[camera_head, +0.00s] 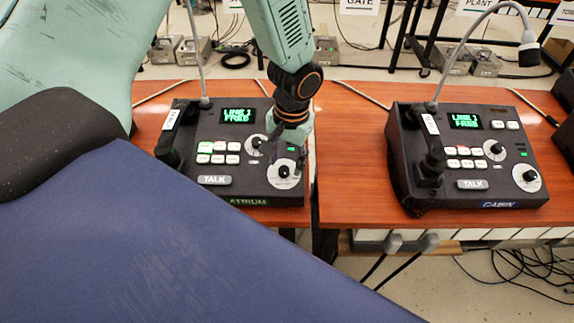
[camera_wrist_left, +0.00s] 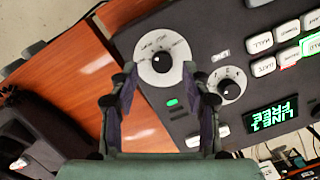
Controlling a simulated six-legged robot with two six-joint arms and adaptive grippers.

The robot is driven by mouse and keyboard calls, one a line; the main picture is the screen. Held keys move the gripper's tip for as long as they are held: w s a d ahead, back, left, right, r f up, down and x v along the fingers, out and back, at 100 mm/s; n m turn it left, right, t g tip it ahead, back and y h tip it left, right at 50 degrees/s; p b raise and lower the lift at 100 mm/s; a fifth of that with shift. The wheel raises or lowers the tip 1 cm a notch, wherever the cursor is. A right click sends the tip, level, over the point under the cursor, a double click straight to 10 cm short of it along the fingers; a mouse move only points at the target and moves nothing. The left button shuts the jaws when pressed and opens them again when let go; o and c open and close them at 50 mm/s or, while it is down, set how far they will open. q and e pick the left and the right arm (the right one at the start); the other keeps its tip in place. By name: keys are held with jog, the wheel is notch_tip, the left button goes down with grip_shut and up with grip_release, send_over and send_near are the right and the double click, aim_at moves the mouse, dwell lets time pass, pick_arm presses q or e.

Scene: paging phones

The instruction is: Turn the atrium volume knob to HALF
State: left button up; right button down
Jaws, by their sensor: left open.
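The atrium phone (camera_head: 205,190) is a dark desk unit with a green-lit screen, at the left of the table in the head view. Its large white dial with a black knob (camera_head: 284,173) is at its lower right corner, and the knob also shows in the wrist view (camera_wrist_left: 161,60). A smaller dial (camera_head: 256,146) sits above it. The dial markings are too small to read surely, so I cannot tell the setting. My left gripper (camera_head: 288,150) is open over the large dial. In the wrist view its fingertips (camera_wrist_left: 160,74) are on either side of the large dial's knob.
The cabin phone (camera_head: 465,160) stands on the right table, with its own dials. A gooseneck microphone (camera_head: 203,100) rises from the back of the atrium phone, beside its handset (camera_head: 170,135). A gap (camera_head: 314,185) parts the two orange tabletops. Cables lie on the floor.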

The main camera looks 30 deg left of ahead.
aim_at(282, 168)
pick_arm(q)
jog(key=shift+a+f, duration=0.3)
jog(key=shift+f, duration=0.35)
jog(key=shift+a+f, duration=0.3)
jog(key=shift+f, duration=0.45)
jog(key=shift+d, duration=0.65)
jog(key=shift+a, duration=0.55)
jog(key=c, duration=0.4)
jog(key=shift+d, duration=0.4)
jog(key=c, duration=0.5)
jog(key=shift+a, duration=0.15)
grip_shut()
